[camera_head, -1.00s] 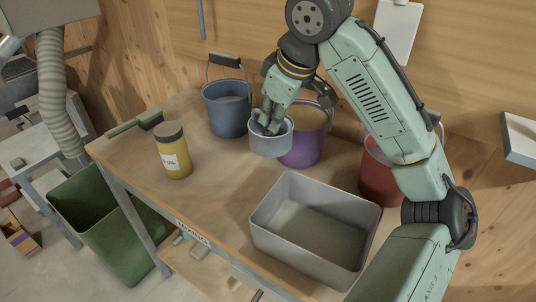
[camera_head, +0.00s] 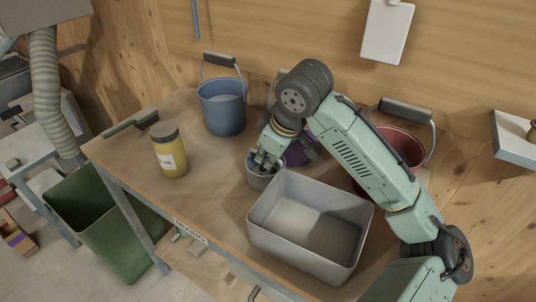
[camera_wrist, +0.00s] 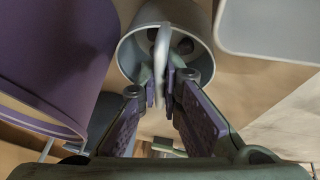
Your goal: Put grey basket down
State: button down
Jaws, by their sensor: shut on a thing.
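The grey basket (camera_head: 261,181) is a small round pail with a light handle. My gripper (camera_head: 267,163) is over its mouth and shut on the handle. In the wrist view the handle passes between my gripper's fingertips (camera_wrist: 166,88), with the round grey basket (camera_wrist: 133,57) beyond them. The basket looks upright, low over the wooden table (camera_head: 216,190) or on it; whether its base touches cannot be told. It is close to the left corner of the large rectangular grey tub (camera_head: 275,233).
The purple bucket (camera_head: 302,153) is close behind my gripper and fills the left of the wrist view (camera_wrist: 60,50). A blue bucket (camera_head: 223,112), a yellow jar (camera_head: 170,158) and a red bucket (camera_head: 409,145) also stand on the table. Table between jar and basket is clear.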

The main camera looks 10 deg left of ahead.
jog(key=c, duration=1.8)
grip_release()
jog(key=shift+o, duration=0.2)
jog(key=b+v, duration=0.1)
jog(key=v, duration=1.1)
jog(key=shift+b, duration=0.4)
